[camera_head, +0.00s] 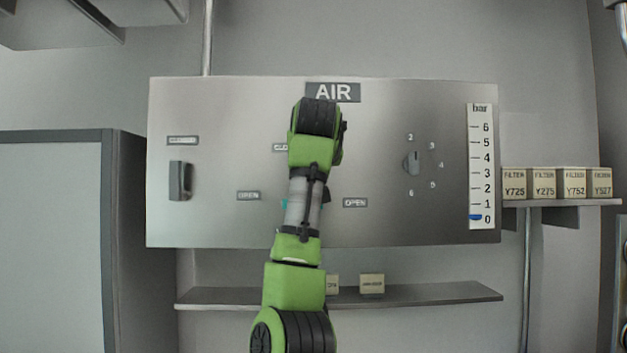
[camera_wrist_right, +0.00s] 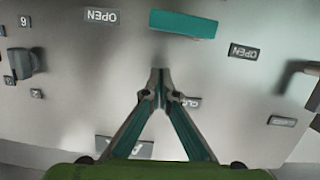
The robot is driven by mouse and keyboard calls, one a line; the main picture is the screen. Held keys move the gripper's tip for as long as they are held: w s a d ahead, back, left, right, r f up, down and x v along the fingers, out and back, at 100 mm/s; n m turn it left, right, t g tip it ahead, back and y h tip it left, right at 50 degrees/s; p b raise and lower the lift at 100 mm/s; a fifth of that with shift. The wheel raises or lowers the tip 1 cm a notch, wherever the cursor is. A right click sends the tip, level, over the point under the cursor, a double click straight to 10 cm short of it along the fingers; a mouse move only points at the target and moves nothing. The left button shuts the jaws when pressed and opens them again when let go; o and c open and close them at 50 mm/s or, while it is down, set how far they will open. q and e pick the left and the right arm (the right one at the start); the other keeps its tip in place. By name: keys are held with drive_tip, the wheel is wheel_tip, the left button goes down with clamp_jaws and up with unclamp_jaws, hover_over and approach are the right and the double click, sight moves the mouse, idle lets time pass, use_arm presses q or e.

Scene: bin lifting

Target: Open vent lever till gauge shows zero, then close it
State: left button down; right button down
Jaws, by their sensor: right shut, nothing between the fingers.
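The steel AIR panel (camera_head: 230,120) fills the middle of the head view. Its bar gauge (camera_head: 481,150) on the right has the blue marker (camera_head: 475,217) at 0. The teal vent lever (camera_wrist_right: 183,24) shows in the wrist view, between two OPEN labels (camera_wrist_right: 102,16). In the head view my arm hides most of the lever; only a teal sliver (camera_head: 284,203) shows. My right gripper (camera_wrist_right: 160,72) is shut and empty, in front of the panel near the partly hidden closed label (camera_wrist_right: 190,102), apart from the lever in the picture. My left gripper is out of view.
A numbered knob (camera_head: 412,163) is on the panel's right, and a dark handle (camera_head: 180,181) on its left. A shelf (camera_head: 430,294) with small boxes runs below. Filter boxes (camera_head: 545,183) stand on a right shelf. A grey cabinet (camera_head: 60,240) is at left.

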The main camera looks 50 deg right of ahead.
drive_tip(key=b+v, duration=0.2)
drive_tip(key=v, duration=0.4)
drive_tip(key=shift+a, duration=0.1)
idle(0.4)
